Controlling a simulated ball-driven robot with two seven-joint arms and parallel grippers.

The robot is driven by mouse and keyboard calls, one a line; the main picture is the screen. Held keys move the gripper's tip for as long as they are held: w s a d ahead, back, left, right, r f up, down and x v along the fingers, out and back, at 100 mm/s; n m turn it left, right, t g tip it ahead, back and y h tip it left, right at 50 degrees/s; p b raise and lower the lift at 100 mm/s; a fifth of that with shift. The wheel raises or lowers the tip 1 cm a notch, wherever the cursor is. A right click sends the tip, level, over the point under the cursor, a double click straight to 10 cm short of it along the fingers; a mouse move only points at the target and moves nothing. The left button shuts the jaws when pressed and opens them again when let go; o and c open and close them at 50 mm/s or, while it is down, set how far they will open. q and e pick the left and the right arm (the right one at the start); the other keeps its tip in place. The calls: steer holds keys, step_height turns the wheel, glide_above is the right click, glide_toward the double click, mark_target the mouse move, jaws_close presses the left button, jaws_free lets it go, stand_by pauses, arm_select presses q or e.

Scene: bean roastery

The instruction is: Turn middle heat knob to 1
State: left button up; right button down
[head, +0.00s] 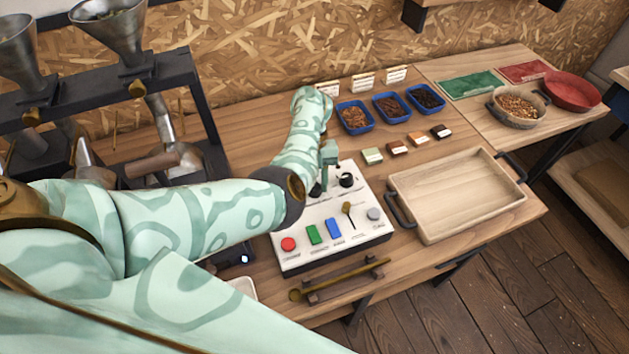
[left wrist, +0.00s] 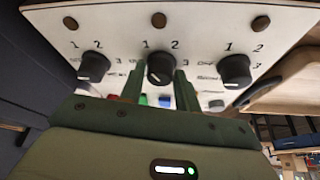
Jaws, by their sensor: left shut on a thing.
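The white control panel (head: 335,262) lies on the wooden bench. In the left wrist view, three black knobs stand in a row: a left knob (left wrist: 93,66), the middle heat knob (left wrist: 160,67) and a right knob (left wrist: 236,69). Numbers 1, 2 and 3 are printed around them. My left gripper (head: 324,182) is over the knob row; in the left wrist view its green fingers (left wrist: 160,86) are shut on the middle knob, one on each side. The middle knob's pale pointer is small and its exact setting is hard to read. My right gripper is not in view.
A wooden tray (head: 470,235) stands to the right. Blue bean trays (head: 355,128) sit behind. Metal funnels (head: 108,28) rise at left.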

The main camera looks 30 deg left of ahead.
arm_select(q)
steer(key=o, duration=1)
steer(key=shift+c, duration=0.2)
steer(key=p+v, duration=0.3)
steer(key=v, duration=1.3)
steer(key=shift+p, duration=0.4)
steer(key=shift+r, duration=0.1)
